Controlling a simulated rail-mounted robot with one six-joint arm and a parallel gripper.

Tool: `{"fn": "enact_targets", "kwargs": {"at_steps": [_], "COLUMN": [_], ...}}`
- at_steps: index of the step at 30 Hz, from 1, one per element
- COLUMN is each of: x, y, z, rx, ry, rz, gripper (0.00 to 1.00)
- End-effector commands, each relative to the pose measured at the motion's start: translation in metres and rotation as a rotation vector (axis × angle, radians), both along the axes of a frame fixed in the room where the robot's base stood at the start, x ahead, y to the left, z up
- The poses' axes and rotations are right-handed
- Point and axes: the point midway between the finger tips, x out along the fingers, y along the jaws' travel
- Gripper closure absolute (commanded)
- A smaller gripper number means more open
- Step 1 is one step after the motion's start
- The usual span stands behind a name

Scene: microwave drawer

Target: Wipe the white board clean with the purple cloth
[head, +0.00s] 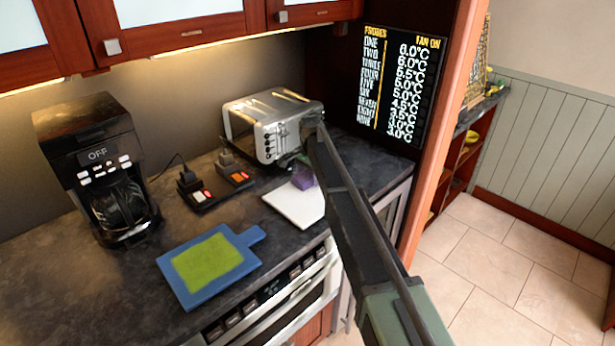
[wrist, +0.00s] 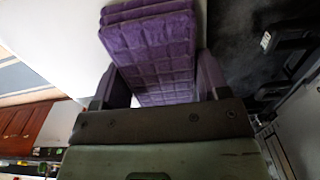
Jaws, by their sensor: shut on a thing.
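The purple cloth (head: 303,179) is a folded, block-like bundle at the far right part of the white board. In the wrist view the cloth (wrist: 152,50) sits between the two fingers of my gripper (wrist: 155,88), which is shut on it. The white board (head: 293,204) lies flat on the dark counter, its right part hidden behind my arm. It also shows in the wrist view (wrist: 60,40), beside and under the cloth. Whether the cloth presses on the board cannot be told. No marks show on the visible part of the board.
A silver toaster (head: 268,125) stands just behind the board. A blue board with a green top (head: 208,263) lies front left, and a black coffee maker (head: 98,165) stands farther left. The counter's front edge is close to the board.

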Motion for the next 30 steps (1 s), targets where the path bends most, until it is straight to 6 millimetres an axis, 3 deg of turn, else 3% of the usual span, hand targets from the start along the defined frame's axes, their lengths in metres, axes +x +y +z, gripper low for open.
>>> {"fn": "enact_targets", "kwargs": {"at_steps": [11, 30], "x": [0.009, -0.015], "y": [-0.009, 0.015], "z": [0.001, 0.000], "rx": [0.000, 0.001], "ry": [0.000, 0.001], "rz": [-0.001, 0.000], "gripper": [0.62, 0.62]}}
